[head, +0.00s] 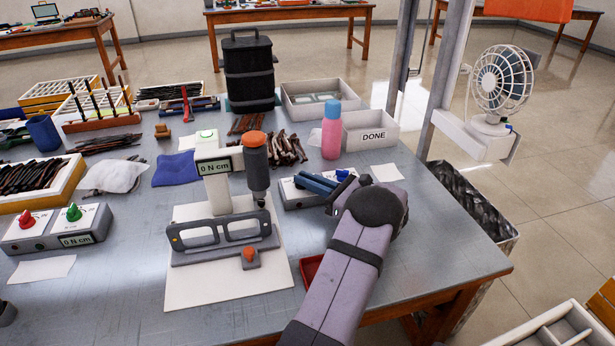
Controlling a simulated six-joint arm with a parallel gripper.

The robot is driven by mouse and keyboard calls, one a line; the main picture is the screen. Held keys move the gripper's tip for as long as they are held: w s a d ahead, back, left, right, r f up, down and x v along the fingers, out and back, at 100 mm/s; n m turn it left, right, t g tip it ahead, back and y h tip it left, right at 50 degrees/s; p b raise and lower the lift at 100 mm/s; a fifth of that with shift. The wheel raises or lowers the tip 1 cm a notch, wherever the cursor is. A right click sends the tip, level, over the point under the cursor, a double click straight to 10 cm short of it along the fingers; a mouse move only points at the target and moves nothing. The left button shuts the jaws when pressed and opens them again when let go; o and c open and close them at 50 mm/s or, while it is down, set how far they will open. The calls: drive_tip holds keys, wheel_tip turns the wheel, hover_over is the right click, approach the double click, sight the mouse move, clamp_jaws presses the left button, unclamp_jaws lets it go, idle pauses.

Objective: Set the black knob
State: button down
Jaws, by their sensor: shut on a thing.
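My gripper (317,184) reaches in from the lower right in the head view. Its two dark blue fingers lie over a low grey control box (291,194) at the middle right of the bench. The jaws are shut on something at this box. The fingers and wrist hide it, so the black knob itself cannot be made out, nor can its setting. Another grey box (57,229) at the left carries a red knob (27,218) and a green knob (74,212), with a display reading 0 N cm.
A dark eyeglass frame (218,232) sits in a holder on a white sheet, under an upright driver with an orange cap (256,138). A pink bottle with a blue cap (331,130) and a DONE tray (372,134) stand behind my gripper. A red tray (311,268) lies beside my forearm.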

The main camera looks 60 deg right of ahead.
drive_tip(key=h, duration=0.1)
drive_tip(key=m+h, duration=0.1)
drive_tip(key=m+h+p, duration=0.1)
drive_tip(key=shift+a+r+g, duration=0.1)
drive_tip(key=shift+a+g, duration=0.15)
drive_tip(key=shift+g, duration=0.05)
drive_tip(key=m+h, duration=0.1)
drive_tip(key=m+g+h, duration=0.1)
drive_tip(key=h, duration=0.1)
drive_tip(key=shift+w+a+f+h, duration=0.15)
drive_tip(key=shift+a+f+h, duration=0.05)
drive_tip(key=shift+h, duration=0.1)
drive_tip(key=m+g+h+b, duration=0.1)
drive_tip(key=m+h, duration=0.1)
drive_tip(key=shift+w+a+g+h+b, duration=0.1)
drive_tip(key=shift+a+g+h+b, duration=0.05)
drive_tip(key=shift+g+h+b, duration=0.25)
drive_tip(key=shift+m+g+h+b, duration=0.5)
drive_tip(key=shift+m+g+h, duration=0.3)
drive_tip(key=shift+m+h, duration=0.2)
drive_tip(key=shift+r, duration=0.1)
drive_tip(key=c, duration=1.8)
unclamp_jaws()
